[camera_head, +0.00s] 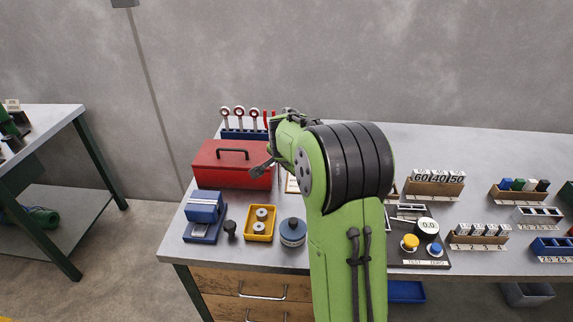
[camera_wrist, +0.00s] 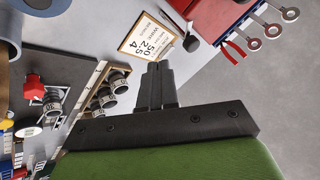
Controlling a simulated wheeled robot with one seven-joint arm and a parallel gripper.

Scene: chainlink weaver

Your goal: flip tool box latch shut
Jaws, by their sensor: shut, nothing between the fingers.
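The red tool box (camera_head: 222,172) stands at the back left of the bench, with a dark handle on its lid, and the lid looks down. Part of a red body, likely the tool box (camera_wrist: 188,6), shows at the top edge of the wrist view.
A rack of ring-ended tools (camera_head: 240,134) stands behind the box. A blue block (camera_head: 205,207), a yellow tray (camera_head: 259,223) and a blue-grey round can (camera_head: 292,231) are in front. A framed card (camera_wrist: 146,38) lies near my fingertips. Trays and number blocks fill the right.

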